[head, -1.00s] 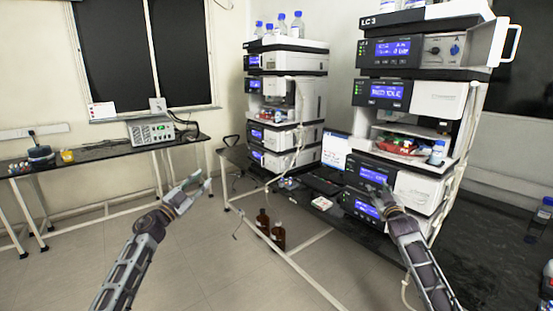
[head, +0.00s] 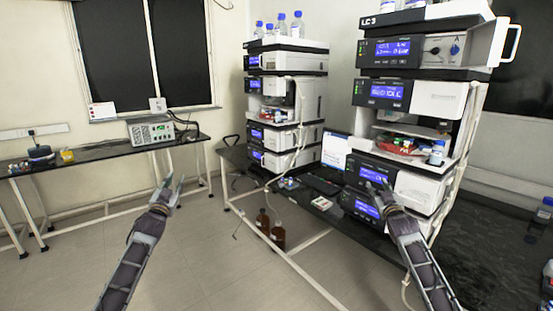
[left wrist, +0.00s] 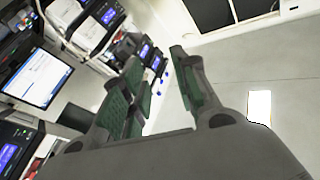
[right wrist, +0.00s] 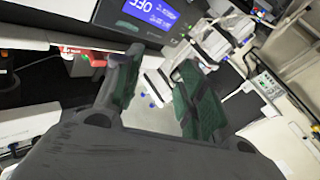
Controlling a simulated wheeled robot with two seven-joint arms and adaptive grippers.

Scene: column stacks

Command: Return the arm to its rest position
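My left gripper (head: 168,190) is over the open floor at the left of the head view, its fingers pointing up and away. Its fingers are spread apart with nothing between them in the left wrist view (left wrist: 160,90). My right gripper (head: 379,190) is in front of the lower modules of the near column stack (head: 385,175), over the bench side. Its fingers are also apart and empty in the right wrist view (right wrist: 155,90). I cannot tell whether its fingertips touch the stack.
A second column stack (head: 285,100) stands further back on the dark bench (head: 480,240). A side table (head: 100,152) with a grey instrument (head: 151,131) is at the left wall. Brown bottles (head: 277,236) stand below the bench.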

